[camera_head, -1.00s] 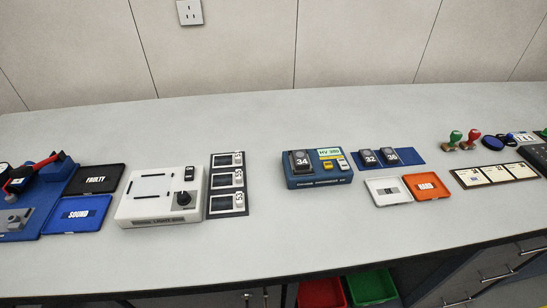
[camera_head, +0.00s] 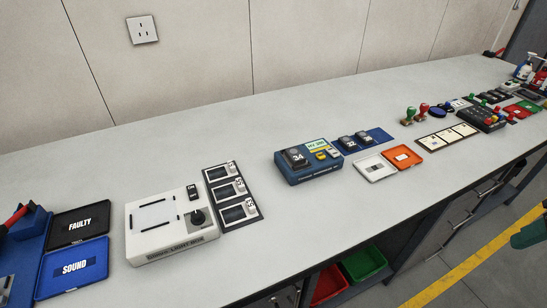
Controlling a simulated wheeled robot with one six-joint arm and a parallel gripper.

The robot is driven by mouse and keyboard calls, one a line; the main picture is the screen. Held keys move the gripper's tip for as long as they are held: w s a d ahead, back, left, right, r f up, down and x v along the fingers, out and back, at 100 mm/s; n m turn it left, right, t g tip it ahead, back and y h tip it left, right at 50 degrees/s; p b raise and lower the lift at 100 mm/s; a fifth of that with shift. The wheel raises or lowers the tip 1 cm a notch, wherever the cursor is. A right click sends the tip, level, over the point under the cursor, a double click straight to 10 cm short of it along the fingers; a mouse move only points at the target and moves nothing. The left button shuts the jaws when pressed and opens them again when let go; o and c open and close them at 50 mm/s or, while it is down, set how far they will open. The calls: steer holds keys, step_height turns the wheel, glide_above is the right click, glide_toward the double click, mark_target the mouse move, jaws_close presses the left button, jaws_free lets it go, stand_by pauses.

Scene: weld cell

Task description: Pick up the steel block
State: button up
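No plainly labelled steel block shows. The likeliest pieces are a dark block marked 34 (camera_head: 297,157), which sits on a blue tester (camera_head: 318,171), and two similar dark blocks on a blue mat (camera_head: 377,136). One of these is marked 32 (camera_head: 348,143); the mark on the other (camera_head: 364,138) is too small to read. I cannot tell which block is meant. My gripper is not in view.
A white light box (camera_head: 165,240), a black FAULTY tray (camera_head: 77,225) and a blue SOUND tray (camera_head: 72,268) stand at left. White (camera_head: 374,173) and orange (camera_head: 403,161) trays lie right of the tester. The counter's front strip is clear. Dark green objects (camera_head: 530,236) show at the right edge.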

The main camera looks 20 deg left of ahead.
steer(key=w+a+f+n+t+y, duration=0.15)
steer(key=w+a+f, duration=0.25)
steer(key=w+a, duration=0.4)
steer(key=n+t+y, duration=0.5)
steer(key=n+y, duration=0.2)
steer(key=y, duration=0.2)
glide_toward(297, 156)
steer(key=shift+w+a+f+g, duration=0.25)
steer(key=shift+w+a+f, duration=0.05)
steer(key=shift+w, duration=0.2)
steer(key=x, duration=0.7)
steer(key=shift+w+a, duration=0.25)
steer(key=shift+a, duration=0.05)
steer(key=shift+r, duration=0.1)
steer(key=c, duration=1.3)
